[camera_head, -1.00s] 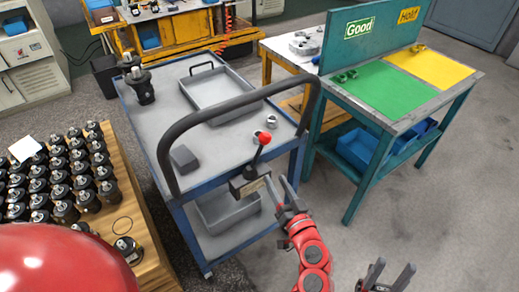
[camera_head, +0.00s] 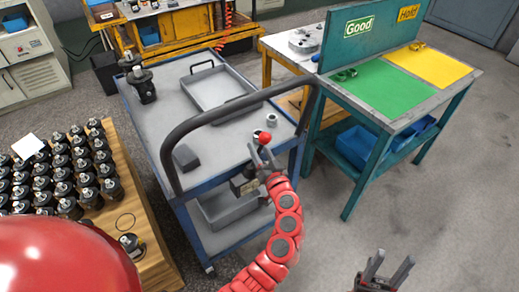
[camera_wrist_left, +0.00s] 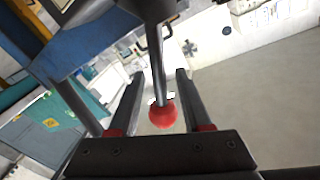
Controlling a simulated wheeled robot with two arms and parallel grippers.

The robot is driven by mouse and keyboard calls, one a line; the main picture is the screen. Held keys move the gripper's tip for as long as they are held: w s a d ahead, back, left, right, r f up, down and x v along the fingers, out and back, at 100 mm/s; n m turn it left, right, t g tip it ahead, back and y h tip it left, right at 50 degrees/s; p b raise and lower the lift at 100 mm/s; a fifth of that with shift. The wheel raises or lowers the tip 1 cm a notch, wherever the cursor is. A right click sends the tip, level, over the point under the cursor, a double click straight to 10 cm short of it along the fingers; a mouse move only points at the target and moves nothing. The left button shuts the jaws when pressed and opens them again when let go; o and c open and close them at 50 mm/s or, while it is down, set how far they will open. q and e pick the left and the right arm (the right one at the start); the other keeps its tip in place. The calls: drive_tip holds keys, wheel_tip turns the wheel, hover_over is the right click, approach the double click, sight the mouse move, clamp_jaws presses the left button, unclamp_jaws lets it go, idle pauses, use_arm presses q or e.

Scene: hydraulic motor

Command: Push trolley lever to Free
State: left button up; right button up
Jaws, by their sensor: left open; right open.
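The trolley (camera_head: 215,185) is blue-framed with a grey top and a black push handle (camera_head: 222,117). Its lever ends in a red ball knob (camera_head: 265,137) on a small dark box (camera_head: 243,184) at the near end. My left gripper (camera_head: 259,155) is open at the lever, its fingers just below the knob. In the left wrist view the lever rod and red knob (camera_wrist_left: 163,115) lie between the open fingers (camera_wrist_left: 158,95); contact with either finger cannot be told. My right gripper (camera_head: 386,270) is open and empty at the bottom right, away from the trolley.
A grey tray (camera_head: 220,92), a motor (camera_head: 142,85) and small parts are on the trolley. A wooden table (camera_head: 150,264) with several motors stands left. A teal table with a green mat (camera_head: 377,88) stands right. Floor before it is clear.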

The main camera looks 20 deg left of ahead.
use_arm(q)
clamp_jaws()
idle(1.3)
